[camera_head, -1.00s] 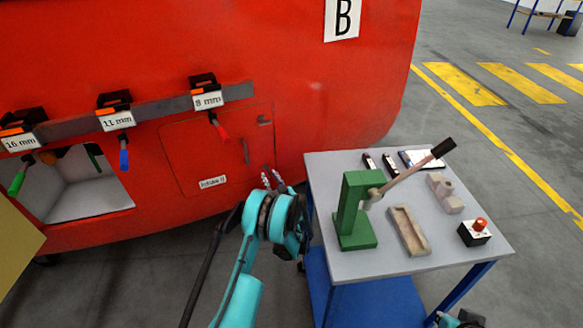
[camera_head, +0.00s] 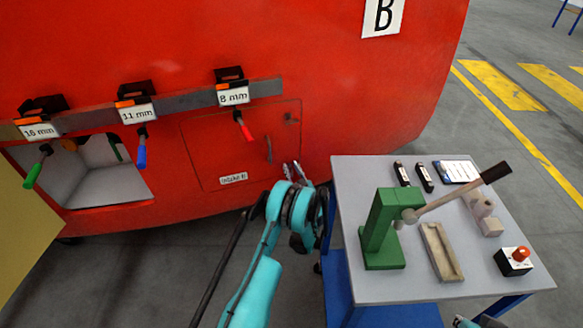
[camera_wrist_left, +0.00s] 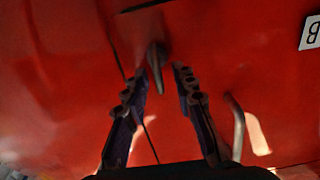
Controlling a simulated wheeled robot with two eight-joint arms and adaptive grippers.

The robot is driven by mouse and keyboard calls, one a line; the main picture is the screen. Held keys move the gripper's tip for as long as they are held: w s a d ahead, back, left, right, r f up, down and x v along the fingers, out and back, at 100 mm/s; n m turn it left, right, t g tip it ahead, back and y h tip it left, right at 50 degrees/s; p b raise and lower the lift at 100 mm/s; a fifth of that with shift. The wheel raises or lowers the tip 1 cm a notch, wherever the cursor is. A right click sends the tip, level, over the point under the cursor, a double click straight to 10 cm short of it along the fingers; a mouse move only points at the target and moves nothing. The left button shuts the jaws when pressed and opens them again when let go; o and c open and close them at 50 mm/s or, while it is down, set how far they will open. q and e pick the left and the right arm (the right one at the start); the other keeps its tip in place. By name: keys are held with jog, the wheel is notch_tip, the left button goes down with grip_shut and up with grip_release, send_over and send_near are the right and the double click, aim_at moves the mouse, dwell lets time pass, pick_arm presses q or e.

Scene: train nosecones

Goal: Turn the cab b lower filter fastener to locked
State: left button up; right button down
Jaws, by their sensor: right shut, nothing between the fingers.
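The filter panel (camera_head: 215,160) labelled "Intake B" is a red hatch on the red nosecone. A small grey fastener (camera_wrist_left: 156,56) on the panel edge shows in the left wrist view, just beyond and between my left fingertips, apart from them. In the head view my left gripper hides this lower fastener. Another dark fastener (camera_head: 290,118) sits at the panel's upper right corner. My left gripper (camera_head: 292,170) is at the panel's lower right corner; in the left wrist view its two fingers (camera_wrist_left: 160,82) are apart with nothing between them.
A grey panel handle (camera_head: 268,150) stands close to my left gripper, also in the left wrist view (camera_wrist_left: 236,126). A trolley (camera_head: 350,170) bearing a green lever press (camera_head: 383,230) stands right of my left arm. Colour-handled tools hang on a rail above.

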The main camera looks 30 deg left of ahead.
pick_arm(q)
jog(key=shift+s+r, duration=0.1)
jog(key=shift+c, duration=0.3)
grip_shut()
jog(key=m, duration=0.4)
jog(key=shift+w+d, duration=0.25)
jog(key=shift+w, duration=0.05)
jog(key=m, duration=0.3)
jog(key=shift+w+d+f+m, duration=0.15)
jog(key=shift+w+f+m, duration=0.05)
jog(key=shift+f+m, duration=0.1)
jog(key=m, duration=0.5)
jog(key=shift+w+d+f, duration=0.2)
jog(key=shift+f, duration=0.1)
jog(key=m, duration=0.5)
jog(key=shift+f, duration=0.35)
jog(key=shift+m, duration=0.3)
